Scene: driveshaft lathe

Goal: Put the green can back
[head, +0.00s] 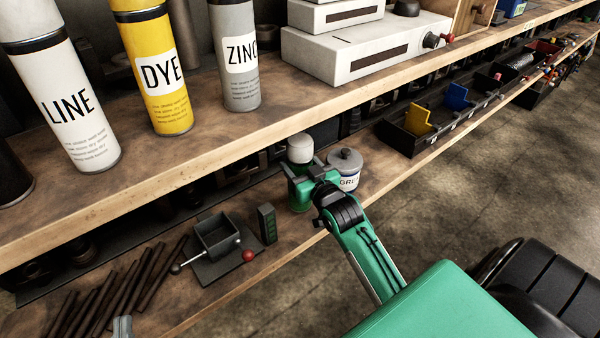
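The green can (299,198) with a white cap (300,149) is upright at the lower shelf, just left of a grey-lidded tin. The gripper and wrist cover much of the can's right side. I cannot tell whether the fingers press on it, nor whether its base touches the shelf.
The grey-lidded tin (345,164) stands close to my gripper. White LINE (72,105), yellow DYE (160,75) and grey ZINC (236,60) cans stand on the upper shelf (200,140). A small green block (267,223), a grey vise-like box (218,240) and dark rods (115,295) lie left below.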

